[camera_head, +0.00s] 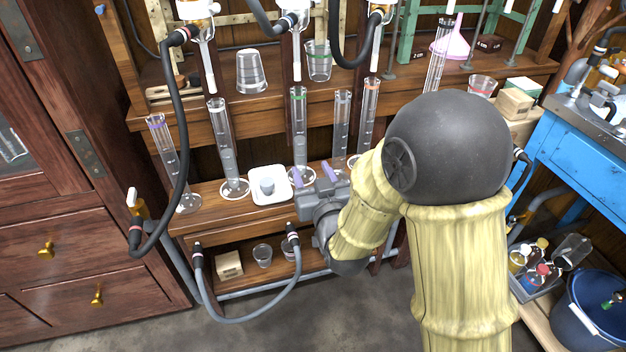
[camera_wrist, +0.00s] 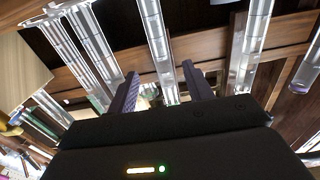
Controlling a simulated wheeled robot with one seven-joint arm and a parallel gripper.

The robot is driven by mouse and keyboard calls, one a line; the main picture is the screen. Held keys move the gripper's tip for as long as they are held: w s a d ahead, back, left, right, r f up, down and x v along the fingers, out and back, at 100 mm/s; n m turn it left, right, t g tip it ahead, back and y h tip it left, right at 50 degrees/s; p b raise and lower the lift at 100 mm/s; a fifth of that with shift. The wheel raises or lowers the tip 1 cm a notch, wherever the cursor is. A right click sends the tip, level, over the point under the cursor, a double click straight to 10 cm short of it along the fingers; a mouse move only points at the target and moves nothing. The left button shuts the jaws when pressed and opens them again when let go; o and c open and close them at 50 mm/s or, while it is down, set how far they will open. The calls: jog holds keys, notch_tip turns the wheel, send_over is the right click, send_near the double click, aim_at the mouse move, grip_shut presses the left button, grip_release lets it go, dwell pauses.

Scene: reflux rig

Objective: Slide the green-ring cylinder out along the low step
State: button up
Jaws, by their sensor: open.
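The green-ring cylinder (camera_head: 299,125) is a tall clear graduated tube with a green band near its top. It stands upright on the low step (camera_head: 215,210), its round base close to my gripper. My gripper (camera_head: 311,170) is low in front of it, its purple-grey fingers apart and pointing towards the row. In the wrist view, a clear tube (camera_wrist: 155,35) shows beyond and between the open fingers (camera_wrist: 160,72); its ring cannot be made out there. I cannot tell whether the fingers touch the glass.
A white tray (camera_head: 257,195) with a small cup sits left of the green-ring cylinder. Hoses hang above, and one loops before the step.

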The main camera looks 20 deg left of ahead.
aim_at(302, 148)
jog(key=shift+p+x, duration=1.1)
jog(key=shift+x, duration=4.4)
jog(key=shift+d, duration=0.1)
jog(key=c, duration=0.9)
